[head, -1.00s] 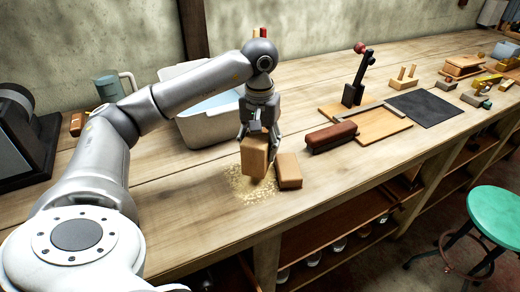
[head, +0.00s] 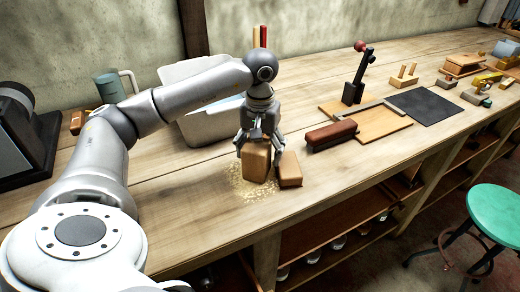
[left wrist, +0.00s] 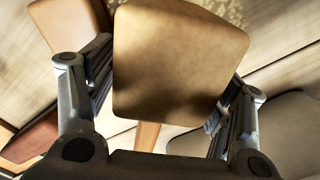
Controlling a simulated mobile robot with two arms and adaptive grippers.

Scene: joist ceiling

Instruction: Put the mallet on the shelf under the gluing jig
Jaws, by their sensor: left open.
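A wooden block (head: 256,163), which looks like the mallet's head, stands on the sawdust patch on the bench. In the left wrist view the same block (left wrist: 180,60) fills the middle, with a wooden handle (left wrist: 148,135) showing below it. My left gripper (head: 260,146) is over it, fingers spread to either side; the fingers (left wrist: 150,95) look apart from its sides. I cannot tell for certain which fixture is the gluing jig; a black upright with a red knob (head: 357,78) stands on the bench. An under-bench shelf (head: 325,247) holds several small items. My right gripper is not in view.
A second wooden block (head: 289,169) lies close to the right. A brown brush-like block (head: 331,135), a flat board (head: 384,126) and a black mat (head: 425,106) lie further right. A pale tub (head: 200,125) is behind my arm. A green stool (head: 497,215) stands in front.

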